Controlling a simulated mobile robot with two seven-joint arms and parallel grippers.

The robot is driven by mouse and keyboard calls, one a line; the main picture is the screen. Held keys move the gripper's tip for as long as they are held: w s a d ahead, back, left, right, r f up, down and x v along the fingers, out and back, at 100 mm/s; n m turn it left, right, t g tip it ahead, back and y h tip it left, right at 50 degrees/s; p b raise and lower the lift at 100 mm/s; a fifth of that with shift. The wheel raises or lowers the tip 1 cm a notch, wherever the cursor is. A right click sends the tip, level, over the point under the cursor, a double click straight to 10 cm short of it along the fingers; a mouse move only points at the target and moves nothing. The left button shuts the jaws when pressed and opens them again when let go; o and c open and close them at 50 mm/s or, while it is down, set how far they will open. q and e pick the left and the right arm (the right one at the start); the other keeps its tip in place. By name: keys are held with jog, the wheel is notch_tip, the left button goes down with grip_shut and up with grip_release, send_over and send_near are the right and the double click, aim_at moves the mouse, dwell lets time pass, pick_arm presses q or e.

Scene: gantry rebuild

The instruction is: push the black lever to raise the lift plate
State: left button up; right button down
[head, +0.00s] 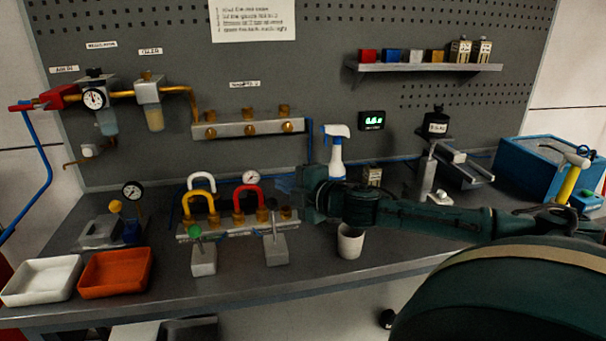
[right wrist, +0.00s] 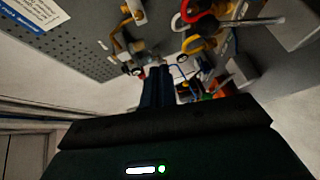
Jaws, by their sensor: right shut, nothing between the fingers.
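My right gripper (head: 285,187) reaches in from the right, shut and empty, its fingertips pointing left beside the padlocked manifold. In the right wrist view its fingers (right wrist: 158,85) are dark and close together. At the right, a black labelled weight (head: 437,124) sits atop an upright cylinder (head: 427,176); the lift plate is not clearly made out. My left gripper is not in view.
White, yellow and red padlocks (head: 248,188) hang at the manifold. A spray bottle (head: 336,150) and white cup (head: 350,242) stand close to my right arm. White (head: 40,281) and orange trays (head: 115,273) lie at left. A blue box (head: 540,166) is at right. The front middle bench is clear.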

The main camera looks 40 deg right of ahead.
jog(key=s+r, duration=0.4)
jog(key=shift+s+d, duration=0.25)
jog(key=shift+d, duration=0.2)
dwell(0.3)
jog(key=s+f+m+g+h, duration=0.15)
jog(key=s+f+m, duration=0.3)
jog(key=f, duration=0.75)
jog(key=s+f+m+g+h, duration=0.15)
jog(key=s+f+m, duration=0.35)
jog(key=f, duration=0.7)
jog(key=s+a+f+m+g+y, duration=0.2)
jog(key=s+a+f, duration=0.4)
jog(key=a+f, duration=0.25)
jog(key=s+a+f+m+y, duration=0.1)
jog(key=a+f, duration=0.1)
jog(key=a, duration=0.7)
jog(key=s+a+f+m+g+y, duration=0.1)
jog(key=a+f+m+y, duration=0.1)
jog(key=a, duration=0.7)
jog(key=shift+s+a, duration=0.25)
jog(key=shift+a, duration=0.1)
